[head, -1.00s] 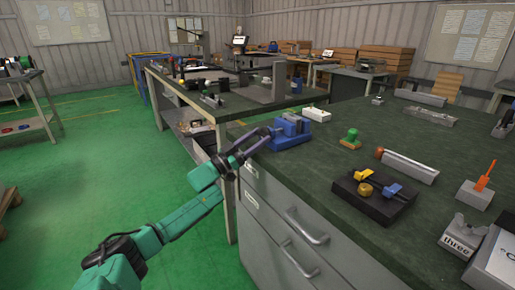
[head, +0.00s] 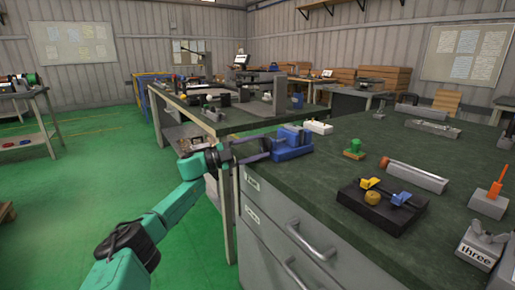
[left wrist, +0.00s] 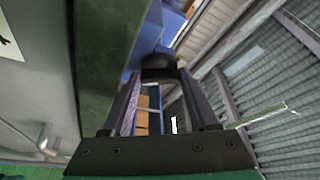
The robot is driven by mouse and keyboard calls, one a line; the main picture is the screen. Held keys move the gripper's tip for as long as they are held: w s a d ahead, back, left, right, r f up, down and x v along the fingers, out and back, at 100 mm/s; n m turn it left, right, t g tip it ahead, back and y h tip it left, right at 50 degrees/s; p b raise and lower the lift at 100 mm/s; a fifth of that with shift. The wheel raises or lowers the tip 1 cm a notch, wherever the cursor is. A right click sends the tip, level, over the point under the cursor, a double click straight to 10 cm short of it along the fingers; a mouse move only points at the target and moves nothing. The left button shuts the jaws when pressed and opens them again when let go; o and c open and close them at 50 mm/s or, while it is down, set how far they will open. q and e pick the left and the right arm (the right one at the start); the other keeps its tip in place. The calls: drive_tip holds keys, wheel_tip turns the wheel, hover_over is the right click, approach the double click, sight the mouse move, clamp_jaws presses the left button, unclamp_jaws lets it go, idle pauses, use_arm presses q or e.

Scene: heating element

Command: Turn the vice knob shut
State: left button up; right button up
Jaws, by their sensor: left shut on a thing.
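The blue vice (head: 291,142) sits at the near-left edge of the green workbench top in the head view. My left gripper (head: 266,146) reaches the vice's left end from beyond the bench edge. In the left wrist view my left gripper (left wrist: 159,72) is shut on the dark vice knob (left wrist: 158,62), which lies between its fingertips. Blue parts of the vice (left wrist: 172,22) show just beyond the knob. In the head view the fingers and wrist hide most of the knob. My right gripper is not in view.
Green floor to the left is open.

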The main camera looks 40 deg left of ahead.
use_arm(q)
drive_tip(key=m, duration=0.2)
drive_tip(key=m+g+p, duration=0.1)
drive_tip(key=shift+a+r+m, duration=0.1)
drive_tip(key=shift+r+m, duration=0.3)
drive_tip(key=shift+f+m+g+p, duration=0.1)
drive_tip(key=shift+m+g+p, duration=0.5)
drive_tip(key=shift+m, duration=0.7)
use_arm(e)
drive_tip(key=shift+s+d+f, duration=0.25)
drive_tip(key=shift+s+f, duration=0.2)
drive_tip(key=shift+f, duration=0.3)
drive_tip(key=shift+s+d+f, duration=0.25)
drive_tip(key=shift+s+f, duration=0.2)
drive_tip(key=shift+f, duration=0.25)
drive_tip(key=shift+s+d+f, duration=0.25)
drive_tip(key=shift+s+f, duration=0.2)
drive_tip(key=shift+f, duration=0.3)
use_arm(q)
drive_tip(key=o, duration=1.1)
drive_tip(key=shift+f, duration=0.1)
drive_tip(key=b+v, duration=0.1)
drive_tip(key=v, duration=1.3)
drive_tip(key=shift+s+r, duration=0.2)
drive_tip(key=shift+r, duration=0.1)
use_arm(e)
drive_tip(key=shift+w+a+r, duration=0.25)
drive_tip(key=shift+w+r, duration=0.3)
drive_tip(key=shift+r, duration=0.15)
